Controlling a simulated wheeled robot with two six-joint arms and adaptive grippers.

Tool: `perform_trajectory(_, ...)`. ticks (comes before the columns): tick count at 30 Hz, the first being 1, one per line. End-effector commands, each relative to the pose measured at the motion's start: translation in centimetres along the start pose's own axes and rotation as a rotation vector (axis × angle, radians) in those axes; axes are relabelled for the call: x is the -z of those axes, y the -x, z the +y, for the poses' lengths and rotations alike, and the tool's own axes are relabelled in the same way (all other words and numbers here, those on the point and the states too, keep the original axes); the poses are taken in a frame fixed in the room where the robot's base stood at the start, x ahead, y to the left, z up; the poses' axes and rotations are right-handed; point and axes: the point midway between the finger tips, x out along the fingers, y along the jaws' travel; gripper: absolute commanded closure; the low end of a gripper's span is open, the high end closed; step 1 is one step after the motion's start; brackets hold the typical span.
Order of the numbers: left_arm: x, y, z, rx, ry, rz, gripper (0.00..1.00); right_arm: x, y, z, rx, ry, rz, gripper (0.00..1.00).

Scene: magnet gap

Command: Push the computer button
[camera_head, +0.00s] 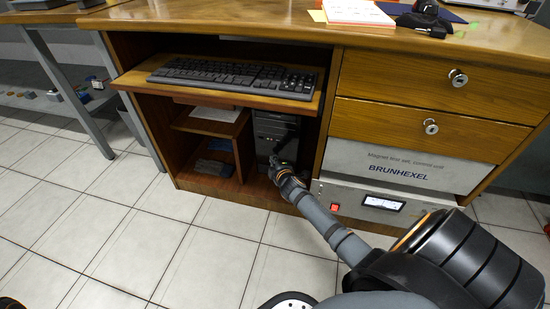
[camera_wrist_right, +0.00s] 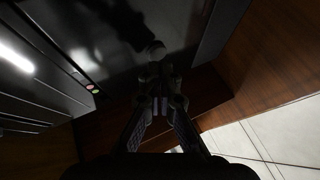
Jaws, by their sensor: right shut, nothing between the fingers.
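The dark computer tower (camera_head: 276,128) stands inside the desk's open compartment, below the keyboard shelf. My right gripper (camera_head: 274,163) reaches into that compartment, low in front of the tower, and is shut and empty. In the right wrist view, the gripper's fingers (camera_wrist_right: 158,82) are together against a dark, glossy panel of the tower (camera_wrist_right: 115,35); I cannot tell whether they touch it. A small reddish round button (camera_wrist_right: 90,87) with a small greenish mark beside it shows left of the fingertips, apart from them. My left gripper is not in view.
The keyboard (camera_head: 235,76) lies on the pull-out shelf (camera_head: 140,82) above the opening. Wooden walls close in around the gripper. To the right are drawers (camera_head: 425,125) and a control unit (camera_head: 400,165) with a red switch (camera_head: 334,208). The tiled floor (camera_head: 130,230) at left is clear.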

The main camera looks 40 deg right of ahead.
Motion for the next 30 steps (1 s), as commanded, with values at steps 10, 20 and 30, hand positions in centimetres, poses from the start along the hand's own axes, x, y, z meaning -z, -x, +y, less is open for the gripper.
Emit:
perform_trajectory(10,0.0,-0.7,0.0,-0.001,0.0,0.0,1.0,1.6,3.0,-1.6,0.003,-0.001,0.001,1.0)
perform_trajectory(20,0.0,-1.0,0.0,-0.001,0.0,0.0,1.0,2.5,4.8,-2.6,0.001,0.0,0.0,1.0)
perform_trajectory(30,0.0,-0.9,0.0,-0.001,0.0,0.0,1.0,2.5,4.8,-2.6,0.001,0.0,0.0,1.0)
